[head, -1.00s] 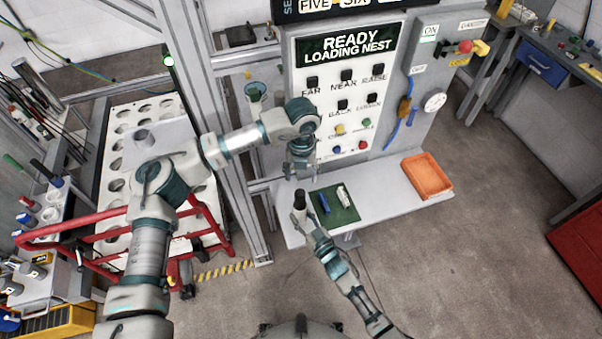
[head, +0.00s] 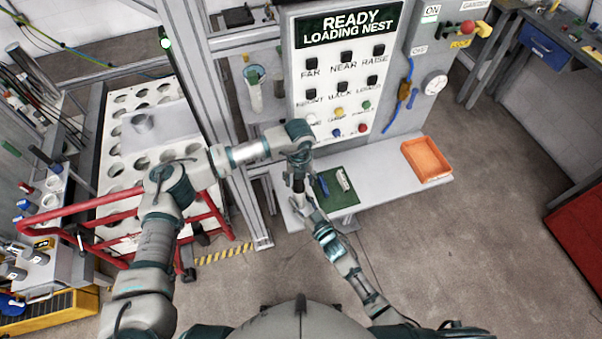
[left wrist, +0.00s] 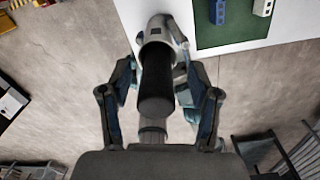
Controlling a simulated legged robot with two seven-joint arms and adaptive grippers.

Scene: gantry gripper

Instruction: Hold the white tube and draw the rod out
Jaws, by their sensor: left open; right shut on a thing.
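The black rod (left wrist: 157,88) stands out of the end of the white tube (left wrist: 158,27) in the left wrist view. In the head view the tube (head: 298,200) is small and partly covered. My left gripper (head: 298,181) is right above it, with its fingers open on both sides of the rod; they also show in the left wrist view (left wrist: 163,72). Whether a finger touches the rod cannot be told. My right gripper (head: 304,208) is shut on the white tube from below; its fingertips are mostly hidden.
A green mat (head: 340,192) with a blue piece (head: 322,186) and a white piece (head: 343,179) lies on the grey shelf (head: 385,176) beside the grippers. An orange tray (head: 426,159) sits further right. The button panel (head: 338,85) rises behind.

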